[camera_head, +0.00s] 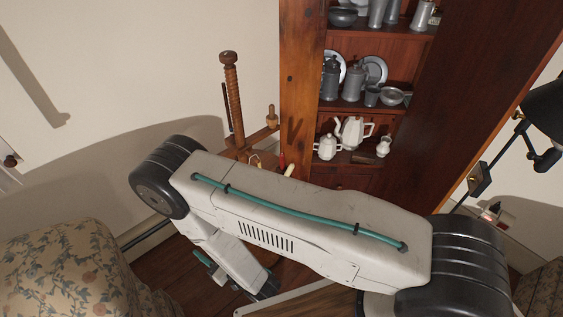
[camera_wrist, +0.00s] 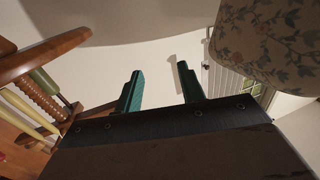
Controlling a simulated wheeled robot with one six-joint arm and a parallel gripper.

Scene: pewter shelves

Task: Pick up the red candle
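The red candle (camera_head: 282,160) is a small upright red shape beside the wooden stand in the head view, just above my arm; its lower part is hidden by the arm. In the wrist view a small red bit (camera_wrist: 2,157) shows at the left edge, perhaps the same candle. My gripper (camera_wrist: 160,88) has its two green fingers well apart with nothing between them. The candles lie off to its left in the wrist view. In the head view the fingers are hidden behind my arm.
A wooden stand with a threaded post (camera_head: 234,100) stands by the candles. A pale yellow candle (camera_head: 289,170) is next to the red one. A wooden cupboard (camera_head: 299,80) holds pewter and white teapots (camera_head: 353,132). A floral armchair (camera_head: 70,265) is at left, a black lamp (camera_head: 545,105) at right.

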